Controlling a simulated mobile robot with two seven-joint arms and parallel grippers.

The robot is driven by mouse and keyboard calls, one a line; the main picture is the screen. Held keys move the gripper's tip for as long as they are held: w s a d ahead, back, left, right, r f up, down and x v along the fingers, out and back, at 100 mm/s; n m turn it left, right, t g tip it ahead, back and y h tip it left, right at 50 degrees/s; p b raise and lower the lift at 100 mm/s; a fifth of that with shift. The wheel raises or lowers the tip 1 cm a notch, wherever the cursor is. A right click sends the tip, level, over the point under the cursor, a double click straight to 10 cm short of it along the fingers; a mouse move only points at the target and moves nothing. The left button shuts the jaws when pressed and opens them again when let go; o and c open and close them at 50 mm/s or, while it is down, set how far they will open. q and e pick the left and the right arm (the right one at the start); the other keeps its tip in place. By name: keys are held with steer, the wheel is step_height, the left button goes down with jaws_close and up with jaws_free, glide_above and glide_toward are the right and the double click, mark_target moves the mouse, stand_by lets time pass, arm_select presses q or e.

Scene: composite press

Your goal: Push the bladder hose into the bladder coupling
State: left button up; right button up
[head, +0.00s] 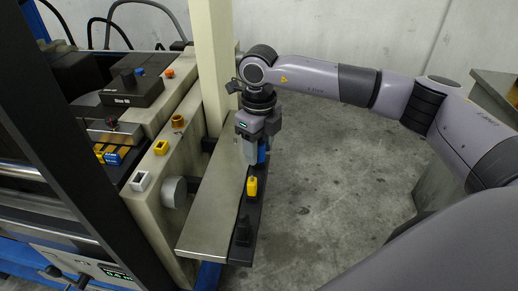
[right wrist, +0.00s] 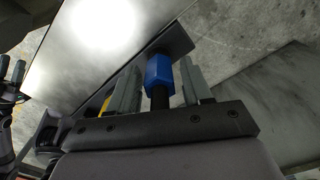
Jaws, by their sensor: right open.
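My right gripper (head: 261,160) points down at the rail beside the metal shelf. Its jaws are open, with a blue hexagonal hose end (right wrist: 159,72) between the fingers (right wrist: 160,88); a gap shows on the right side. The blue end also shows in the head view (head: 262,152), partly hidden by the gripper. On the press side are a round orange-brown port (head: 177,120), a yellow square socket (head: 160,147) and a white square socket (head: 141,181). I cannot tell which is the bladder coupling. A dark finger-like shape at the left edge of the wrist view may be my left gripper (right wrist: 14,72).
A yellow plug (head: 252,188) and a black plug (head: 243,230) stand on the dark rail (head: 256,215) beside the metal shelf (head: 212,210). A beige post (head: 213,60) rises behind. A round grey knob (head: 174,192) juts from the press. The floor to the right is clear.

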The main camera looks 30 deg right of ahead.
jaws_close()
steer(key=shift+r+p, duration=1.65)
steer(key=shift+r, duration=0.9)
